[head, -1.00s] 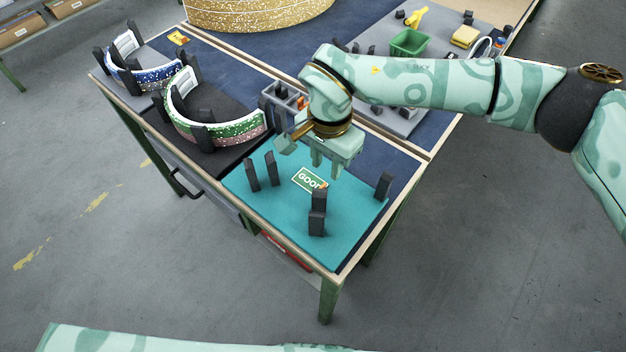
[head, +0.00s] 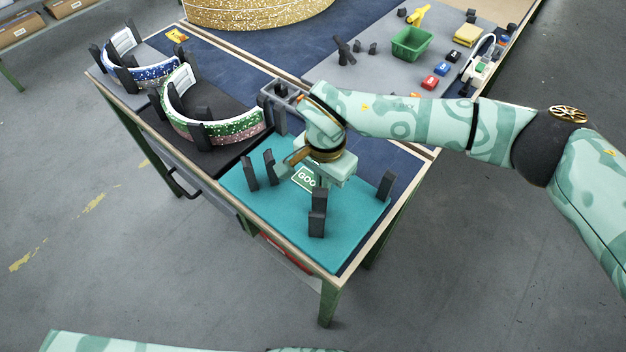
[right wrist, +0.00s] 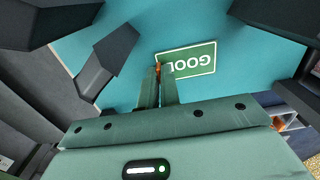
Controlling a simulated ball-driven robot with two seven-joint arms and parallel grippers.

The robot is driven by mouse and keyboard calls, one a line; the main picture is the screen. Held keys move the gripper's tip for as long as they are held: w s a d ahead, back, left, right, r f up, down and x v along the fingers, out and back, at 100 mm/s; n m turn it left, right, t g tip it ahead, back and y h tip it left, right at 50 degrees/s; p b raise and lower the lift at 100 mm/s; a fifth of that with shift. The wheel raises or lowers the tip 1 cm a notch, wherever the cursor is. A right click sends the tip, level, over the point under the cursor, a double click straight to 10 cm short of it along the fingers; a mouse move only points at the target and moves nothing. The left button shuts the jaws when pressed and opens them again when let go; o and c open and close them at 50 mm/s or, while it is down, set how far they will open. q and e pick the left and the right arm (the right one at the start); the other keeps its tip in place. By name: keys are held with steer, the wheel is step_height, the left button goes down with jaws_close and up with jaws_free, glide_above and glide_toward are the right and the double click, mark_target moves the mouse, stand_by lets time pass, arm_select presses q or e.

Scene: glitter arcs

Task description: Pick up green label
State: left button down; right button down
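The green label (head: 304,178) with white lettering lies on the teal mat (head: 255,205), partly hidden by my right gripper (head: 319,184). In the right wrist view the label (right wrist: 196,60) shows upside down. The right gripper's two fingers (right wrist: 163,78) are close together over one end of it, with a small orange piece between their tips. They look shut on that end; the exact contact is hard to see. My left gripper is out of view; only part of my left arm shows at the bottom of the head view.
Several dark upright blocks stand on the mat around the label, including a stacked pair (head: 317,213) in front and one (head: 385,185) at the right. Glittery arcs (head: 213,128) stand at the left. A green bin (head: 411,43) and coloured blocks lie on the grey board behind.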

steer(key=shift+r, duration=0.1)
